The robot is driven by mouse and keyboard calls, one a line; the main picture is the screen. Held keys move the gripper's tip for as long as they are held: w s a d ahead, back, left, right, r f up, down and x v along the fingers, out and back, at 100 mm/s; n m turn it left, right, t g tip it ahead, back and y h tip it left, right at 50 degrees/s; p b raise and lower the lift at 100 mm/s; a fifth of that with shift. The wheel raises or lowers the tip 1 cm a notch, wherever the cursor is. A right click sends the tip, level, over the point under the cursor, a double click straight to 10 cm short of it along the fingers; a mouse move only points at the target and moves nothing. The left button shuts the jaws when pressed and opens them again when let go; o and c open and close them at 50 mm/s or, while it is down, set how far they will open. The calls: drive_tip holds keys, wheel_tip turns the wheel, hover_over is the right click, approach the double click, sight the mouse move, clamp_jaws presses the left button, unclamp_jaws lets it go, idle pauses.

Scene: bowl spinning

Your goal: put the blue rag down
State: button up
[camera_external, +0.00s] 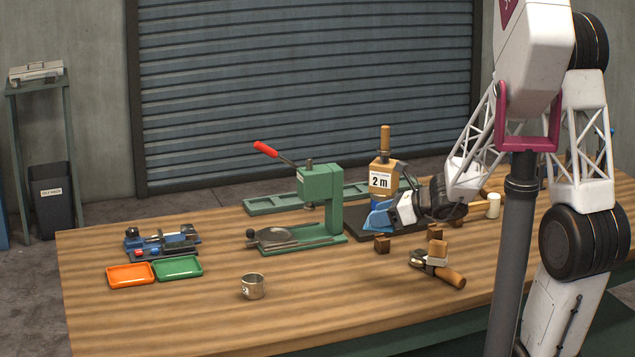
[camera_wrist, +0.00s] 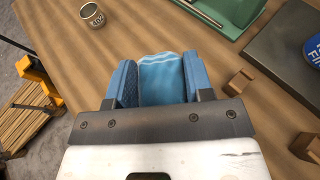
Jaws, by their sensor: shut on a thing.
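The blue rag (camera_wrist: 162,78) is between the two blue finger pads of my gripper (camera_wrist: 159,80) in the wrist view; its lighter, wrinkled cloth fills the gap. In the external view the blue rag (camera_external: 377,221) shows at the tip of my gripper (camera_external: 386,214), just right of the green press. The gripper points left and down, shut on the rag. I cannot tell whether the rag's lower edge touches anything beneath it.
The green press (camera_external: 322,205) stands left of the gripper. A dark base plate (camera_external: 361,236) and small wooden blocks (camera_external: 382,244) lie close by. A metal cup (camera_external: 253,286) is in front; bare wooden table (camera_external: 330,300) lies between.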

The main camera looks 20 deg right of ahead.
drive_tip(key=d+m+t+h, duration=0.2)
drive_tip(key=d+m, duration=0.1)
drive_tip(key=d, duration=1.4)
drive_tip(key=m+t+h, duration=0.2)
drive_tip(key=m+h, duration=0.1)
drive_tip(key=h, duration=0.1)
hover_over(496, 257)
wheel_tip(496, 257, down, 4)
drive_tip(key=shift+w+f, duration=0.1)
drive_tip(key=shift+f, duration=0.45)
drive_tip(key=shift+y, duration=0.4)
drive_tip(key=shift+f, duration=2)
drive_tip(key=shift+f, duration=2)
drive_tip(key=shift+f, duration=0.1)
